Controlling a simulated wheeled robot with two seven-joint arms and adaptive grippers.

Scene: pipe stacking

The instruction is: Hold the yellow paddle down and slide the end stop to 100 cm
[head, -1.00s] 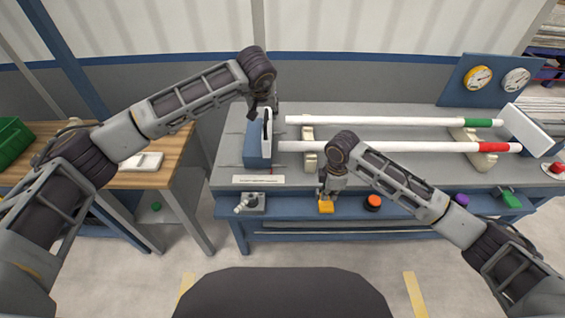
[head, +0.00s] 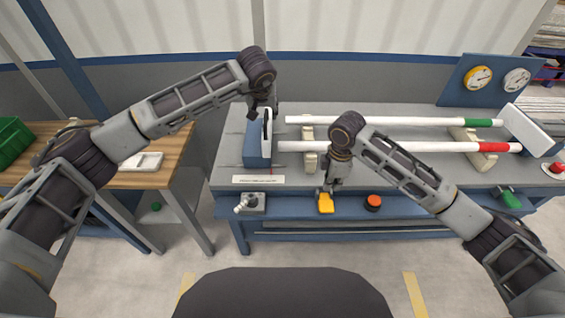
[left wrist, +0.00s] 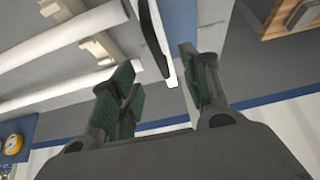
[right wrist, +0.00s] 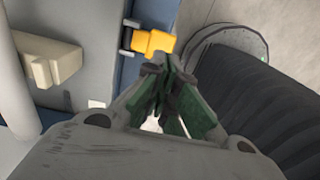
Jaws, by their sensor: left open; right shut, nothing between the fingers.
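The end stop (head: 255,152) is a blue block with a white face and a black upright handle (head: 266,128), at the left end of the bench. My left gripper (head: 262,108) is open at that handle. In the left wrist view my left fingers (left wrist: 158,60) stand apart, with the handle (left wrist: 148,35) showing between and beyond them; contact is unclear. The yellow paddle (head: 326,204) is on the bench's front edge. My right gripper (head: 329,188) is shut and empty just above and behind it. In the right wrist view the paddle (right wrist: 154,42) lies just beyond my fingertips (right wrist: 166,62); I cannot tell whether they touch.
Two white pipes, one green-banded (head: 400,121) and one red-banded (head: 410,147), lie on cream supports right of the end stop. A ruler label (head: 258,179), lever box (head: 251,203) and red button (head: 373,202) are at the front. Gauges (head: 478,78) stand at the back right.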

